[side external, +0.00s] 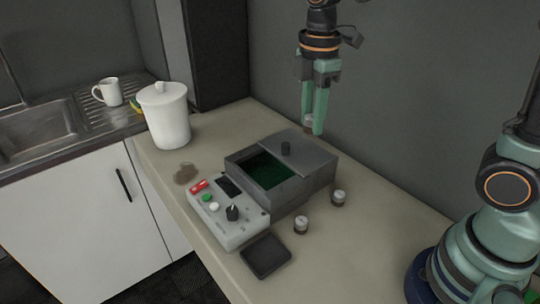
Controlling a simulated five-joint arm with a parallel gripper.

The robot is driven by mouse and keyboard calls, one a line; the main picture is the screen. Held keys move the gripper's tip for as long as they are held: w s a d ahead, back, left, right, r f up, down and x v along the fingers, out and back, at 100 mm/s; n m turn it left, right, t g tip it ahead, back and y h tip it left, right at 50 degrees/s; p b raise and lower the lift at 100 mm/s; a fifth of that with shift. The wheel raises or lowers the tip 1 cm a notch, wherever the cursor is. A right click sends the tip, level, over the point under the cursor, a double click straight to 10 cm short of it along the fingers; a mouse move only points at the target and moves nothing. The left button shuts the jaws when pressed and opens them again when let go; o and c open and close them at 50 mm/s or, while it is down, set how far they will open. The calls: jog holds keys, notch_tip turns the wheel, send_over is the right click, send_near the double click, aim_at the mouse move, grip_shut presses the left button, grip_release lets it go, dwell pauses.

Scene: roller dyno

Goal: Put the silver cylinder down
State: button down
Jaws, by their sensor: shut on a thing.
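My gripper (314,128) hangs fingers down above the back part of the counter, behind the dark grey box (318,182). It is shut on a small silver cylinder (308,123), which shows only partly between the green fingertips. The cylinder appears held above the counter; the exact gap under it is hard to tell. Two similar small silver and dark cylinders stand upright on the counter, one (301,225) near the front and one (338,198) to its right.
The grey box is partly open, with a knobbed lid (302,148) pushed back over it. A control panel (230,224) with buttons and a dial is at its front left, and a black pad (266,256) lies in front. A white canister (166,120) stands left. The counter's right part (375,235) is clear.

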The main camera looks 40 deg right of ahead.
notch_tip(320, 180, up, 2)
jog(key=r, duration=0.1)
send_over(266, 178)
notch_tip(266, 178, down, 20)
jog(key=shift+s+f, duration=0.1)
jog(key=shift+f, duration=0.1)
dwell(0.3)
jog(key=shift+f, duration=0.2)
jog(key=c, duration=0.6)
grip_release()
jog(key=shift+o, duration=0.2)
jog(key=shift+r, duration=0.1)
